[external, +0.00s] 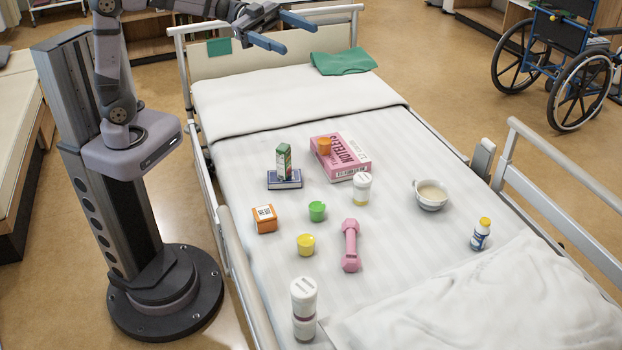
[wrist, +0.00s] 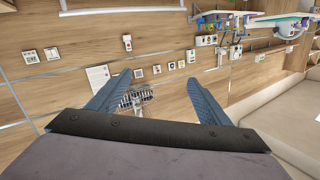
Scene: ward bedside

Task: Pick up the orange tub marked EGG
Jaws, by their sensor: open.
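A small orange tub (external: 324,146) stands on top of the pink NOTELETS box (external: 345,162) on the bed; I cannot read a marking on it. My gripper (external: 299,34) is open and empty, high above the far end of the bed, well away from the tub. In the wrist view my gripper's two fingers (wrist: 160,88) are spread with nothing between them. That view faces a wood-panelled wall and shows none of the objects on the bed.
Near the tub are a carton on a blue book (external: 285,180), a white-lidded jar (external: 361,189), an orange box (external: 264,219), a green tub (external: 317,211), a yellow tub (external: 306,245), a pink dumbbell (external: 350,246) and a bowl (external: 431,195). Bed rails (external: 243,275) flank the bed.

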